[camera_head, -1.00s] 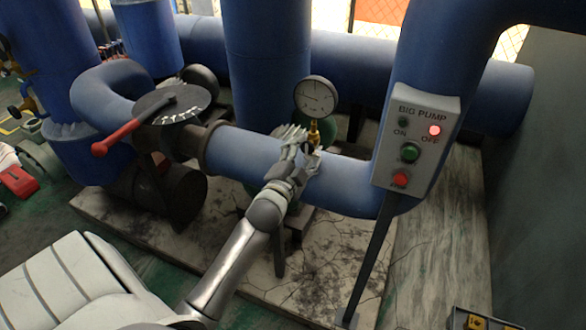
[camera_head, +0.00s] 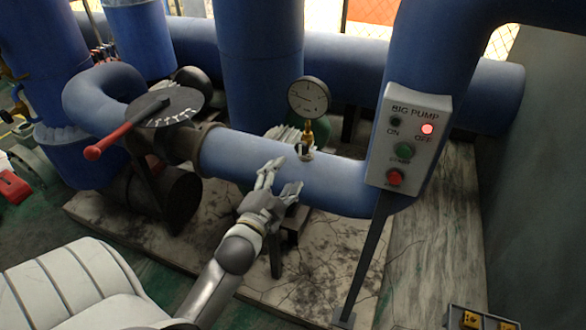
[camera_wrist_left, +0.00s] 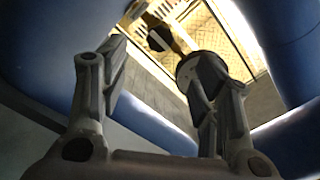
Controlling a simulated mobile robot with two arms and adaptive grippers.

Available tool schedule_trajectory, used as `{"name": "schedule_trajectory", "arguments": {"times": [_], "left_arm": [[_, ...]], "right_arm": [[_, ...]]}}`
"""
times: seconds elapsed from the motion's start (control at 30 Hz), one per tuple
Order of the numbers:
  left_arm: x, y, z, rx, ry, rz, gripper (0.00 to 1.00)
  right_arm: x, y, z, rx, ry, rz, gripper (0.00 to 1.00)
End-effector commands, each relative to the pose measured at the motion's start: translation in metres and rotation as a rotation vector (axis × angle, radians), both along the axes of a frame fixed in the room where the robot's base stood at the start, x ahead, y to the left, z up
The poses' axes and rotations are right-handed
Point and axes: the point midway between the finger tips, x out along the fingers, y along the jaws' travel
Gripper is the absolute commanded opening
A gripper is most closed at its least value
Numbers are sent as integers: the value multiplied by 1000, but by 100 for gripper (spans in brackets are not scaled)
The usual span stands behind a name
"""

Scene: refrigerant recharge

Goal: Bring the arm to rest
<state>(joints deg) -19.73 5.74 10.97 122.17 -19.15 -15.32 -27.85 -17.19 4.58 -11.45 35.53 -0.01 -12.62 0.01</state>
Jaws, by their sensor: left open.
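My left gripper (camera_head: 277,183) is open and empty in the head view. It is in front of the blue horizontal pipe (camera_head: 330,188), below and to the left of the pressure gauge (camera_head: 309,97). The gauge stands upright on a brass fitting (camera_head: 308,131) on top of that pipe, apart from the fingers. In the left wrist view the two fingers of the gripper (camera_wrist_left: 160,75) are spread, with a dark round thing, likely the gauge (camera_wrist_left: 196,68), partly behind the right finger. My right gripper is not in view.
A grey BIG PUMP box (camera_head: 409,150) with a lit red OFF lamp stands on a post at right. A valve with a red handle (camera_head: 107,143) and dark disc is at left. Large blue pipes stand behind. A yellow-and-black object (camera_head: 480,319) is at lower right.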

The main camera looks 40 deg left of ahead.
Motion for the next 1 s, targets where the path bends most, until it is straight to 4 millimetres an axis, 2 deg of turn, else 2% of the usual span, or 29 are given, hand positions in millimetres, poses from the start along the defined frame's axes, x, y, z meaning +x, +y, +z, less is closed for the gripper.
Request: {"name": "schedule_trajectory", "arguments": {"times": [0.23, 0.27, 0.37, 0.47, 0.6, 0.67, 0.7, 0.8, 0.87, 0.9, 0.97, 1.0], "left_arm": [[0, 0, -2, -3, 4, -1, 57], [1, 0, -5, -7, 9, -1, 57], [4, -3, -33, -44, 54, -8, 57], [5, -11, -89, -119, 144, -17, 57], [-8, -30, -193, -259, 317, -23, 57], [-20, -39, -236, -318, 393, -19, 57], [-30, -46, -265, -357, 443, -14, 57], [-63, -62, -333, -446, 573, 5, 57], [-87, -72, -371, -495, 650, 21, 57], [-105, -79, -395, -527, 703, 36, 57], [-135, -87, -429, -572, 781, 60, 57], [-156, -93, -451, -599, 833, 78, 57]], "right_arm": [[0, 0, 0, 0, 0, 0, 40], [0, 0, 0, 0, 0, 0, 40], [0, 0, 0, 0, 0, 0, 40], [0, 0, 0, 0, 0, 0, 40], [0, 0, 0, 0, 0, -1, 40], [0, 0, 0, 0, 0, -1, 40], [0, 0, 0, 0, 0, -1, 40], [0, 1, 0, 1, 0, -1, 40], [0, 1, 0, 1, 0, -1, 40], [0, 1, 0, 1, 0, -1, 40], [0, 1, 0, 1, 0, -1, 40], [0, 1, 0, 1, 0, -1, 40]]}}
